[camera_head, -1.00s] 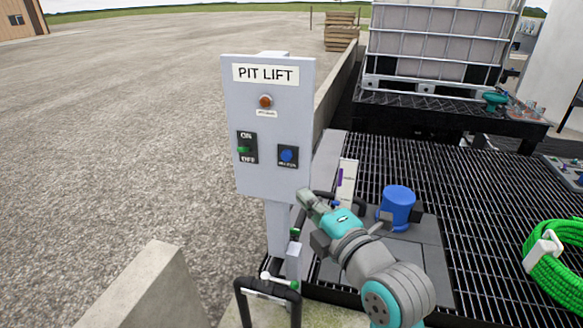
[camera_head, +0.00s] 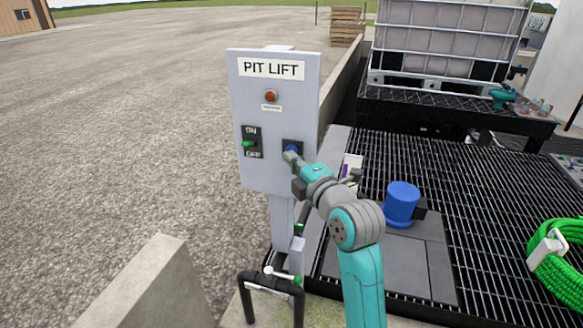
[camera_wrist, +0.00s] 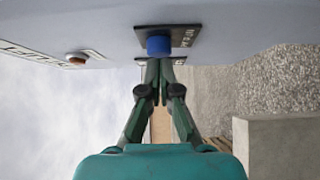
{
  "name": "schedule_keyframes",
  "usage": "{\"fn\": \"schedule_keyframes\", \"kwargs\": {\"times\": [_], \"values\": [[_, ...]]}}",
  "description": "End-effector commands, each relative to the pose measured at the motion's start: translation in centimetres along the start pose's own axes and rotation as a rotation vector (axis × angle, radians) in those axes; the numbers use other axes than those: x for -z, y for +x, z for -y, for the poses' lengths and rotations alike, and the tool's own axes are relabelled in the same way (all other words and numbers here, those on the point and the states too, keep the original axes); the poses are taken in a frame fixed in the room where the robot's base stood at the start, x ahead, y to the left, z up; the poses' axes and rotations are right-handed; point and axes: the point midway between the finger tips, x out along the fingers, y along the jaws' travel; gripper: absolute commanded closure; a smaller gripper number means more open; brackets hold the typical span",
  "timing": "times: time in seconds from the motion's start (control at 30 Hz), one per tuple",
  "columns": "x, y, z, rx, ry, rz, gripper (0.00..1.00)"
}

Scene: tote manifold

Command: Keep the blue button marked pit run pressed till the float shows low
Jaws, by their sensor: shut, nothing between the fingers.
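The blue button (camera_wrist: 158,45) sits on a dark plate on the grey PIT LIFT panel (camera_head: 262,180). In the head view the button (camera_head: 291,149) is partly covered by my gripper. My gripper (camera_head: 289,157) is shut and empty, its tips at the button's face. In the wrist view my gripper (camera_wrist: 160,62) has its fingertips together right at the button. I cannot tell whether they touch it or whether it is pushed in. The float gauge (camera_head: 351,168), a white plate with a purple mark, stands behind my arm, partly hidden; its reading is not clear.
A green-handled ON/OFF switch (camera_head: 249,143) and an amber lamp (camera_head: 271,96) are on the same panel. A blue motor (camera_head: 402,203) stands on the grating to the right. A black pipe loop (camera_head: 270,288) and a concrete wall (camera_head: 160,275) are in front.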

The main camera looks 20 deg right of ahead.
Motion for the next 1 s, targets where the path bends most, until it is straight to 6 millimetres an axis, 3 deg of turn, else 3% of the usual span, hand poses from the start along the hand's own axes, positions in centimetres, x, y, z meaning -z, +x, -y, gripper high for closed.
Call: {"fn": "schedule_keyframes", "kwargs": {"times": [0.4, 0.63, 1.0], "values": [[-0.3, 0.2, -0.1, -0.001, 0.0, 0.0, 1.0], [-1.9, 1.8, 0.0, -0.001, 0.0, 0.003, 1.0], [-2.2, 1.9, 0.1, 0.001, -0.002, 0.009, 1.0]]}}
